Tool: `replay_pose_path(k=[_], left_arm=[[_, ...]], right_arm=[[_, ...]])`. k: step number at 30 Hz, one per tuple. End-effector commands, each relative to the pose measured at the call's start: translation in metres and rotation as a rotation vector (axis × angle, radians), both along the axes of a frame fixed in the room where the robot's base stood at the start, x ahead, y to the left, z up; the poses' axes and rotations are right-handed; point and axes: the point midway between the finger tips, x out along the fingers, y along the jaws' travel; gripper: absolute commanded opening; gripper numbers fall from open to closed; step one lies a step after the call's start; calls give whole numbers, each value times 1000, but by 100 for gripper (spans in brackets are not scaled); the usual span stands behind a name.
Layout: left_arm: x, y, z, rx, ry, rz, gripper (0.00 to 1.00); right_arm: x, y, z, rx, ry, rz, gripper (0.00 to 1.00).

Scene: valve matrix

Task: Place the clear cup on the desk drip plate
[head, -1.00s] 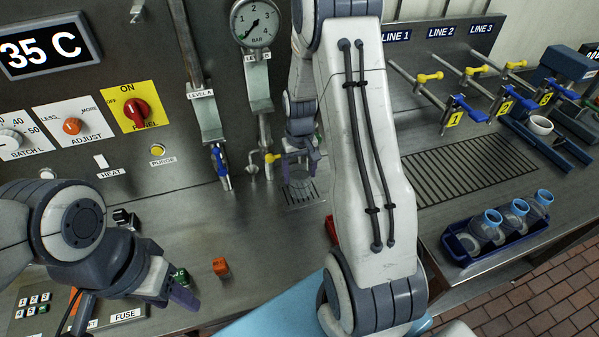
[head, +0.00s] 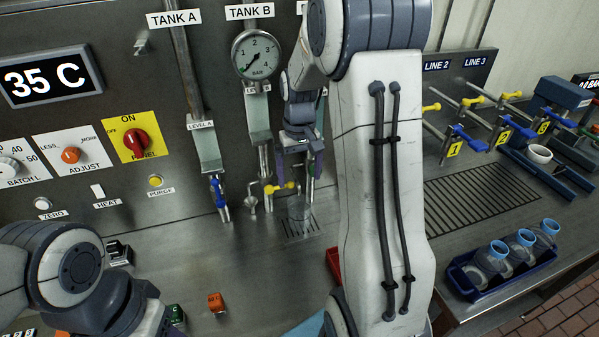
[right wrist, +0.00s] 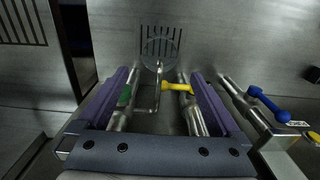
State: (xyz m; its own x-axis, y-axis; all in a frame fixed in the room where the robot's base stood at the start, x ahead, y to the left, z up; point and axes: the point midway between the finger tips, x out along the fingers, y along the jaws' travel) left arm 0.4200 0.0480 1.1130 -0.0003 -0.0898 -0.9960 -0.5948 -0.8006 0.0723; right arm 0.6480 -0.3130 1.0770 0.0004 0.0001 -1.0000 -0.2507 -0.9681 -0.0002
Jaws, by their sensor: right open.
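The clear cup (head: 299,209) stands upright on the slotted drip plate (head: 302,232) of the desk, in front of the Tank B pipes. In the right wrist view the cup (right wrist: 160,52) shows as a round clear rim over the dark slots. My right gripper (head: 299,170) points down above the cup, apart from it. Its purple fingers are open with nothing held between them, as the right wrist view (right wrist: 160,76) also shows. My left gripper (head: 165,322) is at the bottom left, cut off by the picture edge; its fingers are unclear.
A yellow valve handle (head: 280,188) and metal spouts are close to my right gripper. A blue valve handle (head: 218,192) hangs to the left. An orange block (head: 215,302) lies on the desk. A blue tray (head: 462,279) of lidded jars is at the right.

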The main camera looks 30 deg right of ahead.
Motion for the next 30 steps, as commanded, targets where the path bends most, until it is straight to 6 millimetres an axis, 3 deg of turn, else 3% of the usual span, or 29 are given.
replay_pose_path(k=[9, 11, 14, 17, 18, 21, 25, 30], left_arm=[[0, 0, -2, 0, 0, 0, 50], [0, 0, -2, 0, 0, 0, 50], [0, 0, -2, 0, 0, 0, 50], [0, 0, -2, 0, 0, 0, 50], [0, 0, -2, 0, 0, 0, 50], [0, 0, -2, 0, 0, 0, 50], [0, 0, -2, 0, 0, 0, 50], [0, 0, -2, 0, 0, 0, 50]], right_arm=[[0, 5, 15, 1, 0, 10, 100], [-1, 17, 17, 2, -4, 35, 100], [-10, 62, 25, 7, -12, 128, 100], [-37, 130, 35, 19, -23, 284, 100], [-53, 157, 39, 24, -28, 354, 100], [-102, 210, 43, 41, -37, 521, 100], [-164, 249, 42, 61, -41, 706, 100], [-215, 264, 36, 79, -42, 853, 100]])
